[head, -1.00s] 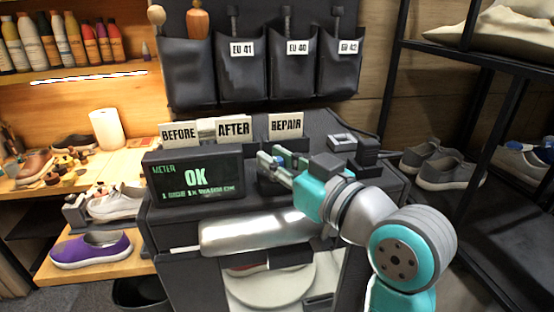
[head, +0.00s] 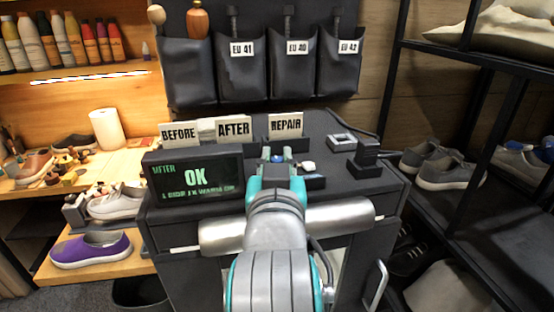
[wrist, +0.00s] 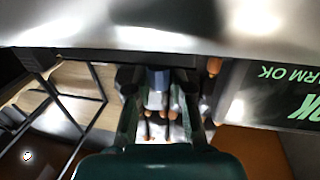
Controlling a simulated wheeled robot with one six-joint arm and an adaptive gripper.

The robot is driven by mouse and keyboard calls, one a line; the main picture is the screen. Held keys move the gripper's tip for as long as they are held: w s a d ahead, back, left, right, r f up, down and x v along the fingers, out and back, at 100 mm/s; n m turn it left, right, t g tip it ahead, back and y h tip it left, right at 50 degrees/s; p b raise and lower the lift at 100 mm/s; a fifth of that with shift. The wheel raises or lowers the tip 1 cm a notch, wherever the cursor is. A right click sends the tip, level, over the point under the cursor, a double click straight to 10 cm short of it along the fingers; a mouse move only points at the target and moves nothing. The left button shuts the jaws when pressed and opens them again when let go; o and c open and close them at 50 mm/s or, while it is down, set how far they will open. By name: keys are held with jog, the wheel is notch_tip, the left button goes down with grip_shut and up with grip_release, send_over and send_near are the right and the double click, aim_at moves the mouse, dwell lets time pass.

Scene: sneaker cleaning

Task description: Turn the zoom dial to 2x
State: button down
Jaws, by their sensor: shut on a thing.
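My gripper (head: 277,163) reaches over the top of the dark cabinet (head: 330,210), to the right of the meter display. In the wrist view, its two fingers (wrist: 157,88) are closed on a small blue-grey knob (wrist: 157,76), which I take to be the zoom dial. A blue bit of it (head: 277,158) shows between the fingertips in the head view. My arm hides most of the dial's surroundings. No dial marking or 2x label can be read.
The meter display (head: 195,181) reading OK stands close to the left of my gripper. BEFORE, AFTER (head: 233,127) and REPAIR (head: 286,124) cards stand behind. A small white button (head: 308,166) and a black block (head: 367,155) are to the right. A silver cylinder (head: 340,215) lies across the front.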

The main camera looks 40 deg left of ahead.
jog(key=shift+t+h, duration=0.3)
jog(key=shift+h, duration=0.1)
jog(key=c, duration=1)
grip_release()
jog(key=v, duration=0.7)
jog(key=shift+s+d, duration=0.15)
jog(key=shift+d, duration=0.05)
